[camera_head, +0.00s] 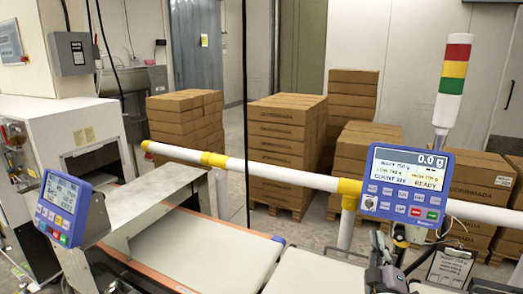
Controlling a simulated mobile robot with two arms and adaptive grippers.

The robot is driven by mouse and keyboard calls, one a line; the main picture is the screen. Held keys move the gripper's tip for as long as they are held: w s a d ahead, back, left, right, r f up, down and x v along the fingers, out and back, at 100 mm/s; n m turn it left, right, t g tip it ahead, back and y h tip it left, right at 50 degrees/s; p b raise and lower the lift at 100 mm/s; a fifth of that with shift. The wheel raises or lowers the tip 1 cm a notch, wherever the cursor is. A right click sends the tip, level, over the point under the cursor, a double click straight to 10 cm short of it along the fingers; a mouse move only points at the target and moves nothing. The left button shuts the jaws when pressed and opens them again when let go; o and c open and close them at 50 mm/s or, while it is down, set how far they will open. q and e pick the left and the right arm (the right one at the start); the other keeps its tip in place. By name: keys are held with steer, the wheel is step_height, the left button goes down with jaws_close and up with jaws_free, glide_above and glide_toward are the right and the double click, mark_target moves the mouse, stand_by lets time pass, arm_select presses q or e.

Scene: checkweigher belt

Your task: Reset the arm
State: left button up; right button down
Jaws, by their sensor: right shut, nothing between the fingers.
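My right gripper (381,256) shows at the bottom right, dark and partly cut off by the lower edge. It is shut with nothing in it. It is in front of the pale belt, just below the blue display unit (408,185) that reads 0.0 g and READY. My left gripper is out of view.
A white rail with yellow joints (270,171) crosses behind the belt (215,245). A second blue display (63,207) stands at left by the white machine (75,130). Stacked cartons (283,150) fill the back. A red-yellow-green signal tower (453,75) rises at right.

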steer(key=s+a+f+m+g+y, duration=0.1)
steer(key=s+a+f+g+y, duration=0.15)
steer(key=s+f+g, duration=0.4)
steer(key=s+a+f+m+g+y, duration=0.1)
steer(key=s+a+f+g+y, duration=0.2)
steer(key=s+f, duration=0.6)
steer(key=s+a+f+m+g, duration=0.2)
steer(key=s+f+g, duration=0.15)
steer(key=s, duration=0.85)
steer(key=s+a+f+m+g, duration=0.25)
steer(key=s+g, duration=0.25)
steer(key=s, duration=0.7)
step_height(320, 180, down, 30)
steer(key=s+r+g+b, duration=0.1)
steer(key=s+b, duration=0.1)
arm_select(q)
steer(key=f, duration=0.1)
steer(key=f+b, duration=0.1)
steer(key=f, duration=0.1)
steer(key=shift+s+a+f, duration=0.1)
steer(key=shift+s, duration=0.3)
arm_select(e)
steer(key=s+d+f+g, duration=0.1)
steer(key=s+d+f, duration=0.2)
steer(key=s+f, duration=1.3)
steer(key=shift+f+h, duration=0.45)
steer(key=shift+f, duration=0.15)
steer(key=shift+n, duration=0.25)
